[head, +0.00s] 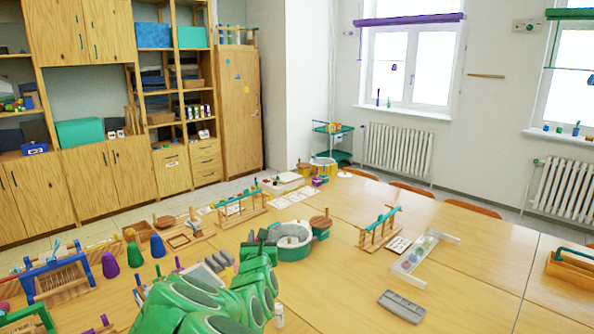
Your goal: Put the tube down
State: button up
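My green arm reaches in from the bottom of the head view over the table (465,265). My gripper (260,250) appears at its far end, in front of a round whitish basin (294,238). The fingers blend with the green arm links, so I cannot tell if they are open or shut. No tube shows clearly in or near the gripper; my arm may hide it. A small white upright item (279,316), perhaps a tube or bottle, stands just right of my arm near the bottom edge.
A grey flat block (401,306) and a white tray-like holder (424,258) lie to the right. Wooden racks (380,229) stand behind. The right front tabletop is mostly clear.

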jog(key=d+r+m+h, duration=0.2)
jog(key=d+h, duration=0.1)
jog(key=d, duration=0.9)
jog(key=d+r+m+h, duration=0.2)
jog(key=d+h, duration=0.1)
jog(key=d, duration=1)
jog(key=shift+d+g, duration=0.2)
jog(key=shift+g, duration=0.2)
jog(key=shift+f, duration=0.1)
